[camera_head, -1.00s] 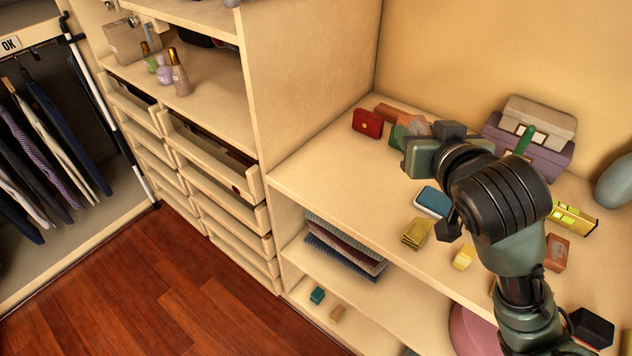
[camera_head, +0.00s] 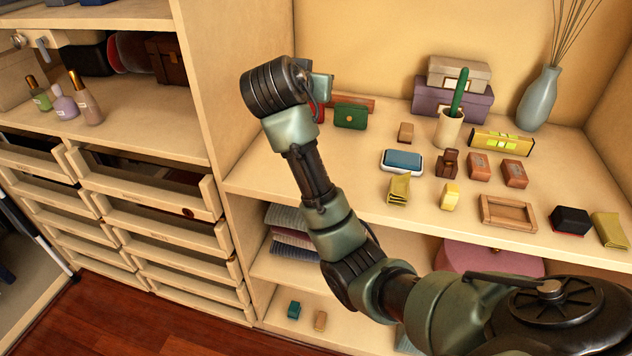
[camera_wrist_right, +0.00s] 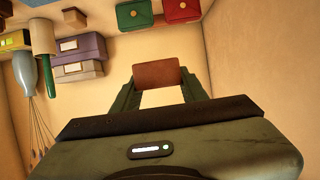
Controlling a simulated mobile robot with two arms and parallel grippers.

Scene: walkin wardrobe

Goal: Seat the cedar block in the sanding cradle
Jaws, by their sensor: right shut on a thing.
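In the right wrist view my right gripper (camera_wrist_right: 158,82) is shut on a plain reddish-brown block (camera_wrist_right: 158,72), seemingly the cedar block, with a finger on each side. A shallow wooden frame (camera_head: 486,212), seemingly the sanding cradle, lies at the counter's front edge, far right of the gripper. It looks empty. My left gripper is out of view.
Near the gripper are a red purse (camera_head: 319,114) and green purse (camera_head: 350,117). Two labelled reddish blocks (camera_head: 478,166) (camera_head: 514,173), a yellow block (camera_head: 449,197) and a black box (camera_head: 570,220) lie around the frame. A cup (camera_head: 449,130) and vase (camera_head: 540,100) stand behind.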

